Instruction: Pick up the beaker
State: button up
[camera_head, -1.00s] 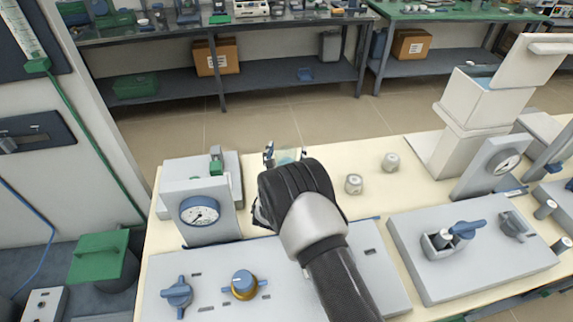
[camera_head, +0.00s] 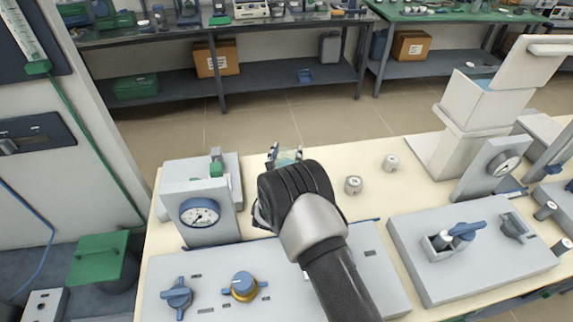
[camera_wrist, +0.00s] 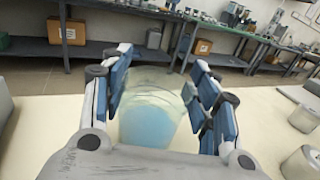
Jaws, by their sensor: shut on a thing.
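The beaker (camera_wrist: 150,115) is clear, with pale blue contents, and stands between the two fingers in the wrist view. In the head view only a small part of the beaker (camera_head: 288,156) shows past my arm. My gripper (camera_wrist: 160,100) is shut on the beaker, with a blue-padded finger at each side of it. In the head view the fingertips of my gripper (camera_head: 284,154) show beyond my dark wrist, over the far part of the cream table. Whether the beaker's base touches the table is hidden.
Two small grey-white jars (camera_head: 353,185) (camera_head: 391,162) stand right of the gripper. A gauge box (camera_head: 200,212) is at the left. A white device with a raised lid (camera_head: 478,105) is at the right. Knob panels (camera_head: 215,292) fill the near side.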

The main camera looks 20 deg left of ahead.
jog(key=shift+c, duration=0.7)
notch_tip(320, 180, up, 20)
jog(key=p, duration=0.6)
